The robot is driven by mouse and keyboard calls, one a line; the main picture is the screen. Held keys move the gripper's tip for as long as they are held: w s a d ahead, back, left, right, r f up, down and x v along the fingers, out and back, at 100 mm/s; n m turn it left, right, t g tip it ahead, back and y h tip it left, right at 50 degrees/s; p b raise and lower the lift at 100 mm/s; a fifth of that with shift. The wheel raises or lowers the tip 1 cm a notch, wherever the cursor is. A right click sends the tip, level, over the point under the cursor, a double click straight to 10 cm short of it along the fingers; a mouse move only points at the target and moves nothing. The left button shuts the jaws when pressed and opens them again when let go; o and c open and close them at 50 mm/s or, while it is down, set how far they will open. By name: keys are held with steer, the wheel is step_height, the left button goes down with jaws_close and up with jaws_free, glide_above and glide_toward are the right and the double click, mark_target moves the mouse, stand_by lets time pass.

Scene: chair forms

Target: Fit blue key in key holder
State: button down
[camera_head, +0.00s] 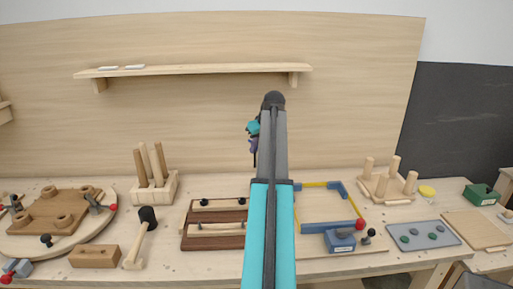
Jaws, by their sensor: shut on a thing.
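My gripper (253,132) is beyond the raised end of my arm, just left of it, in front of the wooden back panel and above the bench. It is small in view and partly hidden by my arm. It is shut on a small blue-purple thing (254,146) that looks like the blue key, with a thin dark part hanging below it. The key's exact shape and tilt are too small to tell. I cannot make out which thing is the key holder.
A wooden shelf (195,70) with two small white pieces is on the panel. On the bench are a pegged block (153,187), a mallet (147,220), a blue-and-yellow frame (322,226), a pegged rack (389,190) and a grey tray (424,236). My arm hides the bench's middle.

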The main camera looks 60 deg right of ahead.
mark_target(255, 158)
steer(key=shift+f, duration=0.15)
steer(key=shift+f+b, duration=1.35)
steer(key=shift+f, duration=0.9)
